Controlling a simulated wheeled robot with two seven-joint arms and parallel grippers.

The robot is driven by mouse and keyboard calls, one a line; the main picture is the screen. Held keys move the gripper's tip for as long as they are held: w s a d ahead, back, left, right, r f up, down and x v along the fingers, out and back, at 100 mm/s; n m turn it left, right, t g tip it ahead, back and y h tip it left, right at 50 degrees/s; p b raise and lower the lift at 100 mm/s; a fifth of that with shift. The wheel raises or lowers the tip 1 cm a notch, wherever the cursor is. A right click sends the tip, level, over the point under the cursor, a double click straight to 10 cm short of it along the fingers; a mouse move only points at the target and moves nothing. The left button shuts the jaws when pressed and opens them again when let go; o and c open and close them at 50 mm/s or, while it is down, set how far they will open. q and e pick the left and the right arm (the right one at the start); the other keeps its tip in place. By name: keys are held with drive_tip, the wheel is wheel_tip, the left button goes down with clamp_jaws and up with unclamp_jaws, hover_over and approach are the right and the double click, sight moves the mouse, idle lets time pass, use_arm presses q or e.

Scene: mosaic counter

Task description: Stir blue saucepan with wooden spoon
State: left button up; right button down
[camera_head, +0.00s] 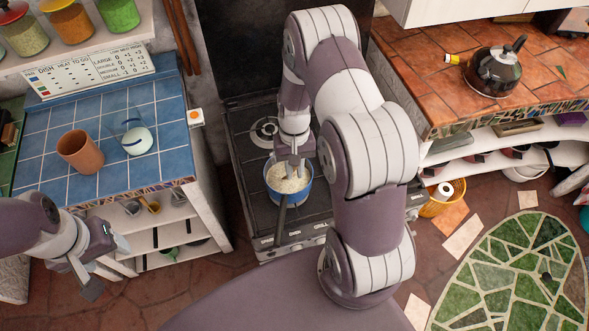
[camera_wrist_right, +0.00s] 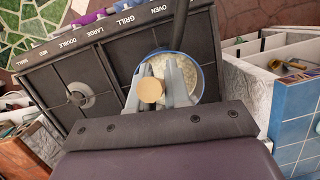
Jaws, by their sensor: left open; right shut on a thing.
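The blue saucepan (camera_head: 271,191) stands on the stove, full of pale grains, with its dark handle pointing to the front. My right gripper (camera_head: 291,170) points down over the saucepan. In the right wrist view, the gripper (camera_wrist_right: 163,88) is shut on the wooden spoon (camera_wrist_right: 151,90), whose round end shows between the fingers. The spoon's lower part is hidden, so I cannot tell how deep it reaches. The saucepan (camera_wrist_right: 197,60) also shows behind the fingers there. My left gripper (camera_head: 107,266) is open and empty at the lower left, in front of the blue-tiled counter.
The stove (camera_head: 245,165) has free burner space left of the saucepan. A dark kettle (camera_head: 493,72) stands on the orange-tiled counter at right.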

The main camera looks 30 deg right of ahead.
drive_tip(key=s+r+p, duration=0.3)
drive_tip(key=r+p, duration=0.4)
drive_tip(key=r, duration=0.1)
drive_tip(key=shift+s+a+p, duration=0.15)
drive_tip(key=shift+a+p, duration=0.25)
drive_tip(key=v, duration=0.1)
drive_tip(key=p+v, duration=0.1)
drive_tip(key=v, duration=0.2)
drive_tip(key=shift+s+a+r+p, duration=0.1)
drive_tip(key=shift+s+a+p, duration=0.2)
drive_tip(key=shift+s, duration=0.15)
drive_tip(key=shift+w+d, duration=0.1)
